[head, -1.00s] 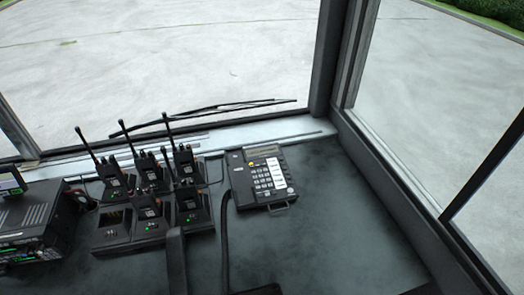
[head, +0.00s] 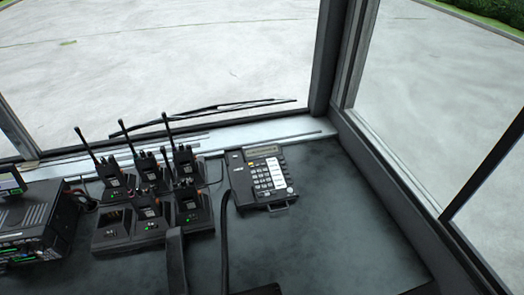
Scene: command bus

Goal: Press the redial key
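A dark desk phone (head: 260,178) sits on the dark counter near the window corner. It has a small display at its top, a block of light number keys and a column of white keys on the right. The redial key cannot be told apart from the other keys at this size. The handset (head: 175,262) seems to be the dark upright bar at the bottom left of the phone, but I cannot be sure. Neither of my grippers is in view.
Several handheld radios (head: 147,206) stand in a charger dock left of the phone. A black radio unit (head: 38,226) is at the far left. A dark cable (head: 224,240) runs down beside the phone. The counter (head: 345,215) right of the phone is clear, up to the window frame.

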